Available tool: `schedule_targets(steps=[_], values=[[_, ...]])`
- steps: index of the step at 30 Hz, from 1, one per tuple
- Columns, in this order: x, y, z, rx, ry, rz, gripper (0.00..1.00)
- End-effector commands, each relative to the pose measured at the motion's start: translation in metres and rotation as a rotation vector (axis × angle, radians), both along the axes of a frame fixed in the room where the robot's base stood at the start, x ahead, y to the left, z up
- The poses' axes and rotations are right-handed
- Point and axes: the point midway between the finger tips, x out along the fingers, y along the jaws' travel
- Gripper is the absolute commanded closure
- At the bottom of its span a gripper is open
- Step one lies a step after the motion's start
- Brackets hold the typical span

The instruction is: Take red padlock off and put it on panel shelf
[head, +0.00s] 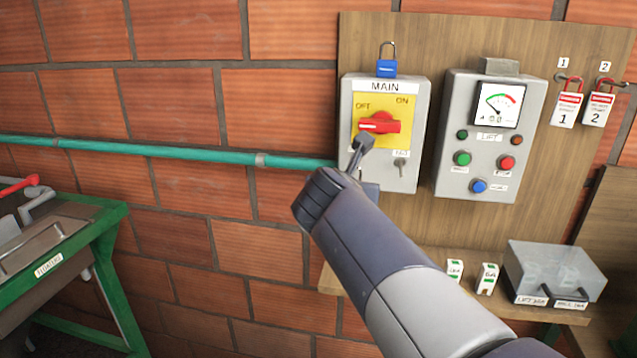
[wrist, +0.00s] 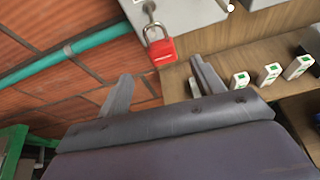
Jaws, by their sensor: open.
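The red padlock (wrist: 162,50) hangs by its shackle from the grey MAIN switch box (wrist: 182,10) in the wrist view. In the head view my arm hides it. My gripper (wrist: 162,86) is open and empty, its fingers below the padlock in the picture and apart from each other. In the head view my gripper (head: 363,150) is in front of the lower left of the MAIN box (head: 413,110). The wooden panel shelf (head: 430,254) is below the boxes. It also shows in the wrist view (wrist: 290,98).
A blue padlock (head: 387,68) sits on top of the MAIN box. A grey control box (head: 490,135) and tags (head: 567,108) are at right. A teal pipe (head: 200,150) runs along the brick wall.

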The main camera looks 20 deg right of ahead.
Motion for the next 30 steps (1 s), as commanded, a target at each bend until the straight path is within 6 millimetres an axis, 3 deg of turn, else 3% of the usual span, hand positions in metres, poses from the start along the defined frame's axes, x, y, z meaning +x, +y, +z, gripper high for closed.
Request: schedule_targets(steps=[3,12,20,30], values=[[0.006,-0.004,0.003,-0.034,0.013,0.008,0.36],[0.038,-0.026,-0.014,-0.034,0.013,0.008,0.36],[0.05,-0.036,-0.02,-0.032,0.015,0.008,0.36],[0.081,-0.059,-0.033,-0.031,0.013,0.008,0.36]])
